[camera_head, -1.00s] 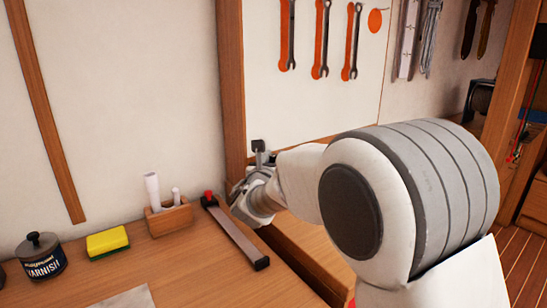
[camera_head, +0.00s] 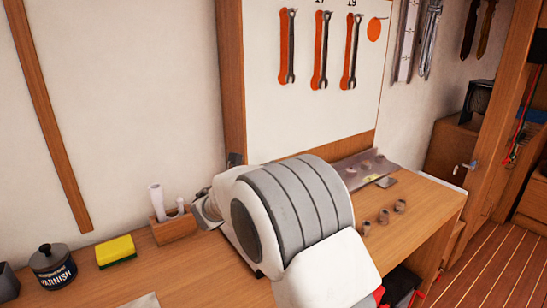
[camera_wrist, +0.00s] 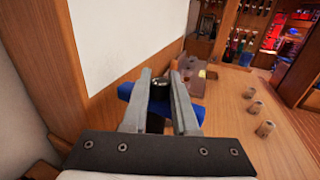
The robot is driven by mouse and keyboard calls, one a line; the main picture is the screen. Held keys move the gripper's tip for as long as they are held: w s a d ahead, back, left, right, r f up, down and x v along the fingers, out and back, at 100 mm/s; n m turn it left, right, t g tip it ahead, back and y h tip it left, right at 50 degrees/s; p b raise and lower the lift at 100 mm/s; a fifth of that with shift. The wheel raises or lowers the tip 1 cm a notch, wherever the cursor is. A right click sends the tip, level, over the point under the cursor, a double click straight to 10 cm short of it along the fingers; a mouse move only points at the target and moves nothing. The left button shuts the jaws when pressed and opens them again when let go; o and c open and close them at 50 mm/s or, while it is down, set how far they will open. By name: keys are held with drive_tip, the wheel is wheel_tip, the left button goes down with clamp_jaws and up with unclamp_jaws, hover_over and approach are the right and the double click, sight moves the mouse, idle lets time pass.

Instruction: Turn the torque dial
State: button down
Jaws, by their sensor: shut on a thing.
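In the wrist view my gripper (camera_wrist: 161,84) has its two grey fingers closed about a dark round knob with a blue part (camera_wrist: 131,90) around and below it. I take this to be the torque dial. It sits close to the wooden edge of the tool board, and the fingers hide much of it. Its markings cannot be read. In the head view my arm covers the fingertips and the dial.
A pencil block (camera_head: 174,224), yellow sponge (camera_head: 116,251) and varnish tin (camera_head: 53,268) stand on the bench at left. Several small brown cylinders (camera_head: 383,217) and a metal plate (camera_head: 352,164) lie to the right. Wrenches (camera_head: 321,50) hang on the white board.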

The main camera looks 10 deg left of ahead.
drive_tip(key=shift+m+g+h+p, duration=1)
drive_tip(key=shift+m+h+p, duration=0.4)
drive_tip(key=shift+h, duration=0.5)
drive_tip(key=c, duration=0.7)
unclamp_jaws()
drive_tip(key=p+v, duration=0.1)
drive_tip(key=v, duration=1.6)
drive_tip(key=shift+s+a+r, duration=0.1)
drive_tip(key=shift+s, duration=0.05)
